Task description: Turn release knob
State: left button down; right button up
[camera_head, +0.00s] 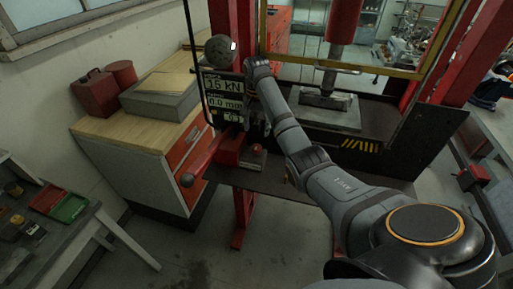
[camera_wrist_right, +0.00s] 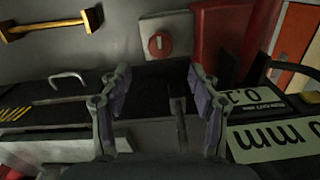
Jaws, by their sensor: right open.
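A round red knob (camera_wrist_right: 160,44) with a pale marker bar sits on a light grey plate in the right wrist view. In the head view my right arm reaches up to beside the display panel (camera_head: 224,98), and the gripper itself is hard to make out there. My left gripper is not in view.
A red press frame (camera_head: 222,18) carries a round gauge (camera_head: 220,50) and a red lever with a ball end (camera_head: 187,180). A dark press bed lies under my right arm. A wooden-topped cabinet (camera_head: 100,128) stands left. In the wrist view a metal handle (camera_wrist_right: 68,77) is left of the fingers.

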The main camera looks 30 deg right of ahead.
aim_at(257, 147)
notch_tip(257, 147, down, 6)
jog(key=b, duration=0.4)
jog(key=shift+f, duration=0.15)
jog(key=shift+w+f+p, duration=0.1)
jog(key=shift+f+p, duration=0.2)
jog(key=shift+f, duration=1)
jog(key=shift+c, duration=0.5)
